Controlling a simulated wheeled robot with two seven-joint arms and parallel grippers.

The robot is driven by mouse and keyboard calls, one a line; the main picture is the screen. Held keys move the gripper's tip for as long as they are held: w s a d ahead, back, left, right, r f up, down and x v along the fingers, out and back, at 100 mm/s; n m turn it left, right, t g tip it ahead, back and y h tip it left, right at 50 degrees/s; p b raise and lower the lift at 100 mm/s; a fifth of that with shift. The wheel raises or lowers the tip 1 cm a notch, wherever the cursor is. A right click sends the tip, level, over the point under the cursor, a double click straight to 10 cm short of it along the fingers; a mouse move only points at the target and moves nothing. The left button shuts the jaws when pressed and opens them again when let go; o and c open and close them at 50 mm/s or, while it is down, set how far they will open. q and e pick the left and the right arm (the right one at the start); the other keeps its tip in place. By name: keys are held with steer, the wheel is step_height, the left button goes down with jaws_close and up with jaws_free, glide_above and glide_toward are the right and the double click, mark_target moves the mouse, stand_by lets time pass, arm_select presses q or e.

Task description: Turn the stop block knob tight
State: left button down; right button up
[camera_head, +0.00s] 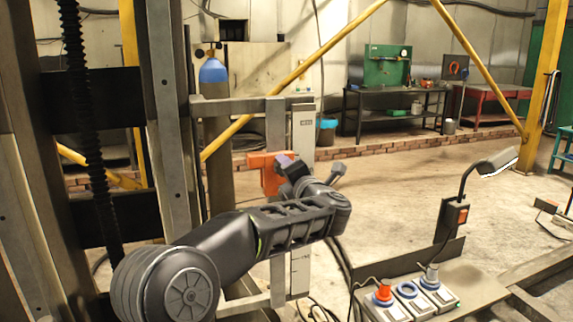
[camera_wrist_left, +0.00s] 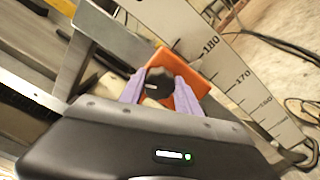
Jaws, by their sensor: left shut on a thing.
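The orange stop block (camera_head: 267,172) sits on an upright scale rail (camera_head: 302,130) in the head view. In the left wrist view the stop block (camera_wrist_left: 192,85) is behind a round black knob (camera_wrist_left: 158,83) with a pale mark on it. My left gripper (camera_wrist_left: 160,88) has its two purple fingers on either side of the knob, shut on it. In the head view my left gripper (camera_head: 285,160) is at the stop block's right side, and the knob is hidden there. My right gripper is in neither view.
A grey frame bar (camera_head: 240,105) joins the scale rail to the column at left. A low bench with switch boxes (camera_head: 385,300) and a lamp (camera_head: 495,162) stands at lower right. Cables hang near the rail.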

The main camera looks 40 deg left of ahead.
arm_select(q)
steer(key=m+p, duration=0.2)
steer(key=m, duration=0.2)
steer(key=shift+f+m, duration=0.1)
steer(key=shift+m, duration=0.3)
steer(key=c, duration=0.9)
jaws_free()
steer(key=shift+o, duration=0.2)
